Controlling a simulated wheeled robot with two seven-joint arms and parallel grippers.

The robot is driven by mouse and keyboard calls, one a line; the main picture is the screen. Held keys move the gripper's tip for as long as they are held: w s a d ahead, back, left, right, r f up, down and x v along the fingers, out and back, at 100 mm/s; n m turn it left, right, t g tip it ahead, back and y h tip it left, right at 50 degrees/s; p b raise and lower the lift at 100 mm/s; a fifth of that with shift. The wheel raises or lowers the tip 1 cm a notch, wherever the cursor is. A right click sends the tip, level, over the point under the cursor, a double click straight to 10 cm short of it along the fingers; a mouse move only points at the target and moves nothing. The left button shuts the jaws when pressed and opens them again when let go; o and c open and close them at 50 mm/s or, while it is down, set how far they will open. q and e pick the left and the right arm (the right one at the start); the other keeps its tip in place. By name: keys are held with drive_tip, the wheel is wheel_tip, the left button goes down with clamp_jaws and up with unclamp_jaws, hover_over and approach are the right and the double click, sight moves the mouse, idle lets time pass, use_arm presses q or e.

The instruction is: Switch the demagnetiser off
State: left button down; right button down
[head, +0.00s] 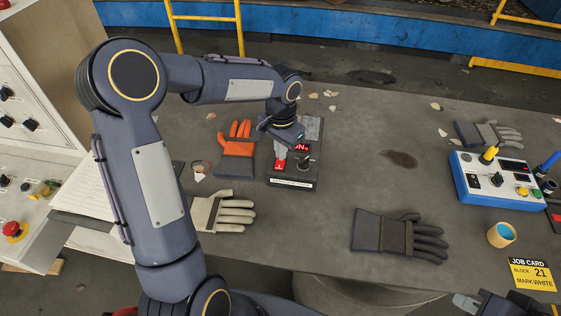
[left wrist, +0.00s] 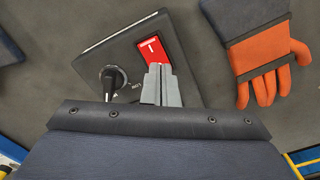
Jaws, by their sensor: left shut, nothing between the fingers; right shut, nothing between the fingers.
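The demagnetiser is a dark box (head: 292,183) on the grey table, with a white label on its front edge. Its red rocker switch (head: 280,164) also shows in the left wrist view (left wrist: 153,50), with a white "I" mark on the exposed end. A red display (head: 302,148) on the box appears to read "ON". A black knob (head: 303,162) sits beside the switch. My left gripper (head: 281,154) is shut and empty, its fingertips (left wrist: 158,68) over the rocker and hiding its other end. I cannot tell whether they touch. My right gripper (head: 465,301) is shut at the lower right.
An orange glove (head: 238,138) and a cream glove (head: 222,212) lie close to the box. The table between box and instrument is mostly clear.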

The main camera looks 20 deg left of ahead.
use_arm(q)
drive_tip(key=shift+f, duration=0.25)
drive_tip(key=shift+r, duration=0.1)
drive_tip(key=shift+r+p, duration=2.6)
drive_tip(key=shift+r, duration=0.9)
drive_tip(key=s+r+n+t+h, duration=0.1)
drive_tip(key=s+r, duration=0.3)
drive_tip(key=s, duration=0.2)
drive_tip(key=s+r+n+t, duration=0.1)
drive_tip(key=s+r, duration=0.2)
drive_tip(key=s, duration=0.4)
drive_tip(key=s+d+n+t+h, duration=0.2)
drive_tip(key=s+t, duration=0.1)
drive_tip(key=s, duration=0.8)
drive_tip(key=shift+s+d+f+n+t+h+b, duration=0.15)
drive_tip(key=shift+d+f+n+t+h+b, duration=0.15)
drive_tip(key=shift+f+n+h+b, duration=0.15)
